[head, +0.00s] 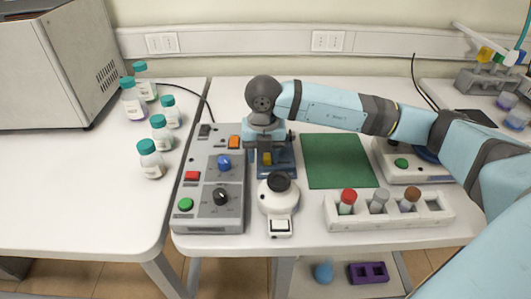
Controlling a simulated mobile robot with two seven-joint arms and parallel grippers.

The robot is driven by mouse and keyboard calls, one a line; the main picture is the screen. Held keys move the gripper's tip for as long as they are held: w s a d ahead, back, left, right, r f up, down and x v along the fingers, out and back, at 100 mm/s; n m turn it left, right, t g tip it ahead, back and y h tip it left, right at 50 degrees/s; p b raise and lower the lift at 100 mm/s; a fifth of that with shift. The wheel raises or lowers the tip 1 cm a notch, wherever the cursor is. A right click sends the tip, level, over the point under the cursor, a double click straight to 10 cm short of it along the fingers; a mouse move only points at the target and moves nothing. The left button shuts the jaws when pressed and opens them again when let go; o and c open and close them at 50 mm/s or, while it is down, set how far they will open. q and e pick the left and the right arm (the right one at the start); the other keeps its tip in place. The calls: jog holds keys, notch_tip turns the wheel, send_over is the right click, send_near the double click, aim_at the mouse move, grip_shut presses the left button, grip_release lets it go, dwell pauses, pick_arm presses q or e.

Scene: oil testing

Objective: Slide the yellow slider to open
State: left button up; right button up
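The yellow slider (267,158) is a small yellow block on a dark blue-grey device (288,163) that stands between the grey control panel and the green mat. My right gripper (267,147) points down over this device, right at or just behind the slider. Its fingers are small and partly hidden by my wrist, so I cannot tell whether they touch the slider or are open. My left gripper is not in view.
The grey control panel (233,205) with buttons and knobs is at the left. A white round instrument (278,205) stands in front of the device. A green mat (338,160) lies clear at the right, behind a white rack (433,211) of capped tubes. Several green-capped bottles (151,160) stand far left.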

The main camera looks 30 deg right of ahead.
aim_at(264, 156)
jog(key=shift+d, duration=0.1)
jog(key=shift+r, duration=0.2)
notch_tip(264, 156, up, 14)
jog(key=shift+f+p, duration=0.25)
jog(key=shift+p, duration=0.2)
dwell(0.3)
